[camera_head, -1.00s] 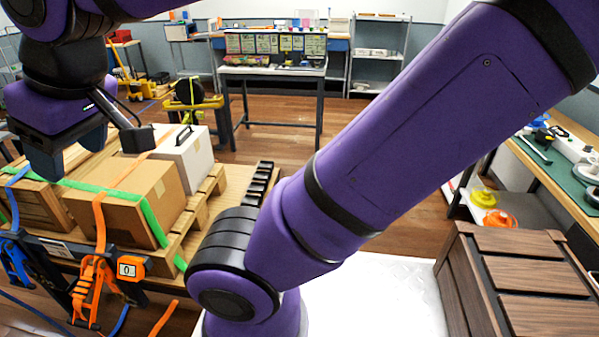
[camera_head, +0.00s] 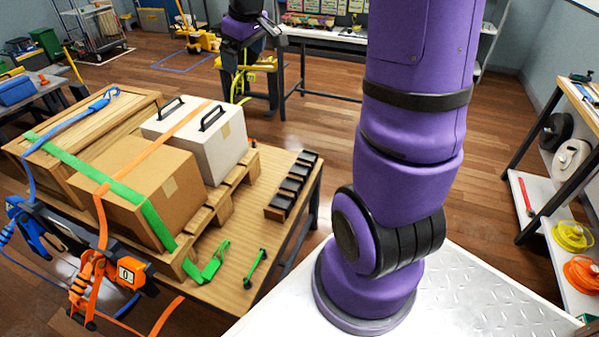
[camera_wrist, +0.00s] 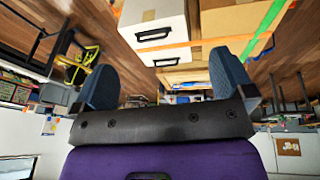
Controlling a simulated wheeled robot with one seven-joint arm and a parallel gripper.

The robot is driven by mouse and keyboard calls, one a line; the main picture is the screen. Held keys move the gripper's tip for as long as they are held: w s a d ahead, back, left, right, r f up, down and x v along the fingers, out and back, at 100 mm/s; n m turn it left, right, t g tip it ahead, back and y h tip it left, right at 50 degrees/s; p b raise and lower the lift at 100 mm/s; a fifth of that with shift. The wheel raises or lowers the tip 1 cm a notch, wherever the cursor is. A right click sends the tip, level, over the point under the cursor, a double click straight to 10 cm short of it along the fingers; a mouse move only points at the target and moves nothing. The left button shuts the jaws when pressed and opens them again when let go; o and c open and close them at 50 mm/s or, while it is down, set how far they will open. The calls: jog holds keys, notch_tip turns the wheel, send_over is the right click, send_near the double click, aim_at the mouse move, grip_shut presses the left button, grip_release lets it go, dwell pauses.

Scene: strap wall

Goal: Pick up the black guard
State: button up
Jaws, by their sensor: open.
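Several black guards (camera_head: 291,186) lie in a row on the right end of the wooden table, right of the pallet, in the head view. They look like short dark blocks, and I cannot tell which one is meant. My gripper (camera_head: 246,52) is small at the top of the head view, beyond the table and well apart from the guards. In the wrist view my gripper (camera_wrist: 165,82) shows two blue fingers spread wide with nothing between them. The guards cannot be made out in the wrist view.
A cardboard box (camera_head: 136,192) and a white case (camera_head: 197,138) stand strapped on the pallet (camera_head: 213,207). Green strap hardware (camera_head: 208,262) lies on the table front. A shelf (camera_head: 545,200) stands at right. Open floor lies behind the table.

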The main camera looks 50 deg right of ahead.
jog(key=w+d+f, duration=0.7)
jog(key=d+f, duration=0.3)
jog(key=f, duration=0.1)
jog(key=n+y, duration=0.1)
jog(key=y, duration=0.1)
send_over(298, 170)
jog(key=s+a, duration=0.1)
jog(key=a, duration=0.2)
notch_tip(298, 170, down, 24)
jog(key=d+f, duration=0.1)
jog(key=f, duration=0.5)
jog(key=s+d+f, duration=0.1)
jog(key=d+f, duration=0.1)
jog(key=f, duration=0.4)
jog(key=s+d+f, duration=0.1)
jog(key=f, duration=0.5)
jog(key=shift+s+d+f, duration=0.15)
jog(key=shift+s+d, duration=0.1)
jog(key=shift+w+x, duration=0.15)
jog(key=shift+x, duration=1.45)
jog(key=shift+w+x, duration=0.15)
jog(key=shift+x, duration=1.45)
jog(key=shift+t, duration=0.3)
jog(key=c, duration=0.9)
